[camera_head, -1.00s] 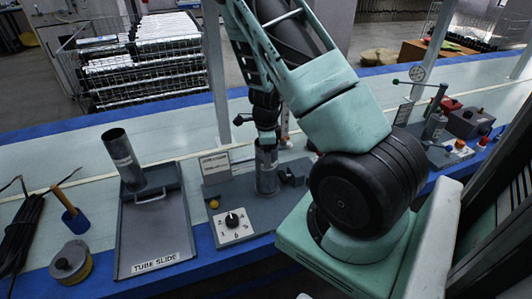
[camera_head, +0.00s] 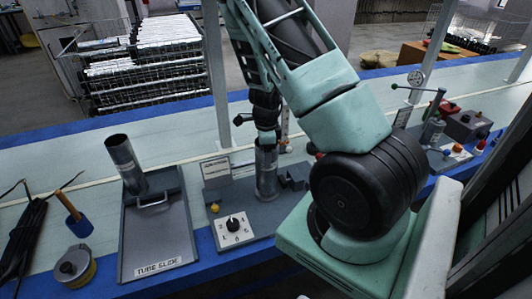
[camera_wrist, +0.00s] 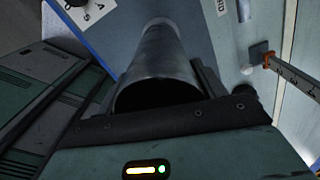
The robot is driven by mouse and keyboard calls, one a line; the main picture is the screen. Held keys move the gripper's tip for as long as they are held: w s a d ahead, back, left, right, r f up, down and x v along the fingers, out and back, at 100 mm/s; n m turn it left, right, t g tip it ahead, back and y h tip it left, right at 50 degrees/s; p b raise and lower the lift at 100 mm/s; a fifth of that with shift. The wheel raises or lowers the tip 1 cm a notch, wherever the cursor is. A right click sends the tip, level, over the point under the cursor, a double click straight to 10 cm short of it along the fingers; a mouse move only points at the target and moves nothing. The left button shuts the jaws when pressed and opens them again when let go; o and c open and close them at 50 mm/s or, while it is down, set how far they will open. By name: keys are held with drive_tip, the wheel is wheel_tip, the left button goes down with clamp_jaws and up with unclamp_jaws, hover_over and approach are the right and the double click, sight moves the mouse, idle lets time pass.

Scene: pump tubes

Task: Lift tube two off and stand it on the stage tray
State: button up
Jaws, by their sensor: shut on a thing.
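A grey metal tube (camera_head: 266,172) stands upright on a grey base with a dial (camera_head: 234,226), at the middle of the head view. My gripper (camera_head: 267,138) is shut on its upper end. In the wrist view the tube (camera_wrist: 160,62) runs away from the jaws (camera_wrist: 165,110), with its open mouth close to the camera. Whether its lower end touches the base cannot be told. A second grey tube (camera_head: 125,162) stands, slightly tilted in the picture, at the back of a grey tray (camera_head: 150,240) labelled TUBE SLIDE. I see no number on either tube and no tray labelled stage.
A dark cable bundle (camera_head: 22,240), a blue-based wooden-handled tool (camera_head: 75,215) and a round yellow-sided tin (camera_head: 73,265) lie left of the tray. A gauge and lever device (camera_head: 430,130) stands at right. A post (camera_head: 216,75) rises behind the dial base. The tray's front is clear.

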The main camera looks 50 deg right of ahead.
wheel_tip(320, 180, up, 17)
drive_tip(key=p, duration=1.5)
drive_tip(key=shift+p, duration=0.3)
idle(1.1)
idle(0.5)
